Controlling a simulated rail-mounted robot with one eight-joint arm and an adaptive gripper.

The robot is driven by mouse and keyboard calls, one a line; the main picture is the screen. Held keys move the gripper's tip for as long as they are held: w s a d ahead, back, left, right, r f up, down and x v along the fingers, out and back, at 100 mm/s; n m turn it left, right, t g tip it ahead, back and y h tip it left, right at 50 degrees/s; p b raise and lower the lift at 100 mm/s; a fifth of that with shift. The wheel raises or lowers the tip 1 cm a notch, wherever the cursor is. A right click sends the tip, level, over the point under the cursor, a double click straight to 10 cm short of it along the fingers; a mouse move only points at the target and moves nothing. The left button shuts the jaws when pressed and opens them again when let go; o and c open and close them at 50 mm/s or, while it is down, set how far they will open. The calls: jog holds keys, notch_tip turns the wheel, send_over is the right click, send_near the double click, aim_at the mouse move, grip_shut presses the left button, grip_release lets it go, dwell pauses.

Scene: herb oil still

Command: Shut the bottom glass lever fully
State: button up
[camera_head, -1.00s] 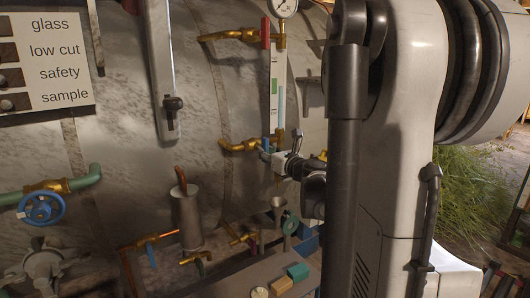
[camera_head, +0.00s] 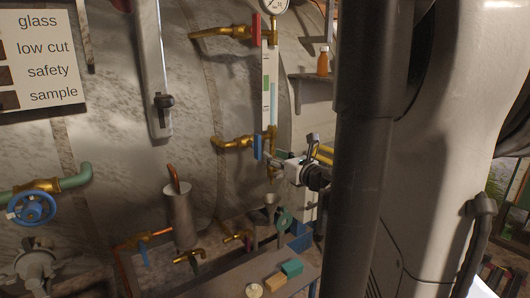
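The gauge glass (camera_head: 266,95) stands upright on the tank's front, between an upper and a lower brass fitting. The bottom glass lever is blue (camera_head: 258,147). It stands roughly upright at the lower brass valve (camera_head: 236,142). The top lever is red (camera_head: 256,27) and also upright, at the upper valve. The finger opening is too small and edge-on to read. My arm covers the right side.
A label board (camera_head: 40,55) hangs at the upper left. A metal can (camera_head: 179,218) and small brass taps (camera_head: 188,256) are low on the tank front. A funnel (camera_head: 271,203) is below my gripper. A bench (camera_head: 222,280) holds small blocks. An amber bottle (camera_head: 323,61) stands on a shelf.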

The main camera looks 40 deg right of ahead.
jog(key=shift+s+a, duration=0.2)
jog(key=shift+s, duration=1.25)
dwell(0.3)
